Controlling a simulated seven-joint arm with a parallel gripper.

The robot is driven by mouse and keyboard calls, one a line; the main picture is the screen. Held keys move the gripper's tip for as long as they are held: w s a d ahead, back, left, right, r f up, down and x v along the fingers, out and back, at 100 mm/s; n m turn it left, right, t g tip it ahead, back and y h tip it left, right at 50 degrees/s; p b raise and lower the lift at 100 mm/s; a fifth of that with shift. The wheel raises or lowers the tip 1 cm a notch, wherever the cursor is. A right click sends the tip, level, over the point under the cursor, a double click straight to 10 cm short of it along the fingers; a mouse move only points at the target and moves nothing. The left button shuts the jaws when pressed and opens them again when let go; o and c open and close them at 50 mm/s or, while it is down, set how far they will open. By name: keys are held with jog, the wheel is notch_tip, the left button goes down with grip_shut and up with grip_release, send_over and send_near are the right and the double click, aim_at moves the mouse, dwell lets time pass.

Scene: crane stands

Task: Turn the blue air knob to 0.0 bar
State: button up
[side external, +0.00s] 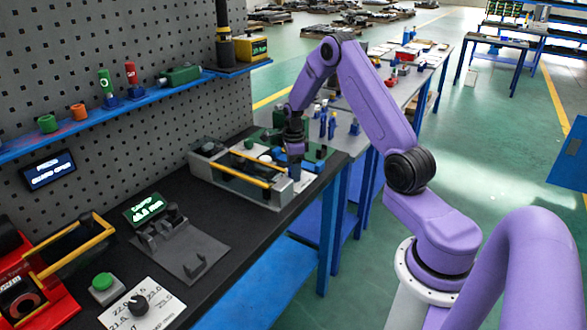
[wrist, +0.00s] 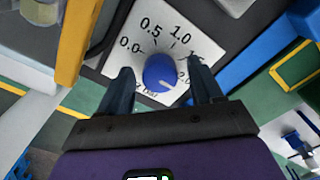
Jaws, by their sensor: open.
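The blue air knob (wrist: 160,72) sits on a white dial plate (wrist: 205,45) marked 0.0, 0.5, 1.0 and higher values in the wrist view. A short pale mark on the knob lies toward its lower right, away from the 0.0 label at upper left. My gripper (wrist: 160,78) is open, with one dark finger to each side of the knob and a visible gap on both sides. Whether the fingertips reach down to the knob's height I cannot tell. In the side external view my gripper (side external: 295,165) points down at the bench's right edge; the knob is not distinguishable there.
A grey tray with yellow rails (side external: 245,180) stands close beside my gripper; a yellow rail (wrist: 76,40) also shows at left in the wrist view. A grey fixture (side external: 180,247), a green button (side external: 103,281) and a black dial (side external: 139,304) lie nearer on the dark bench.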

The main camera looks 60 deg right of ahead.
jog(key=c, duration=1.1)
jog(key=shift+o, duration=0.2)
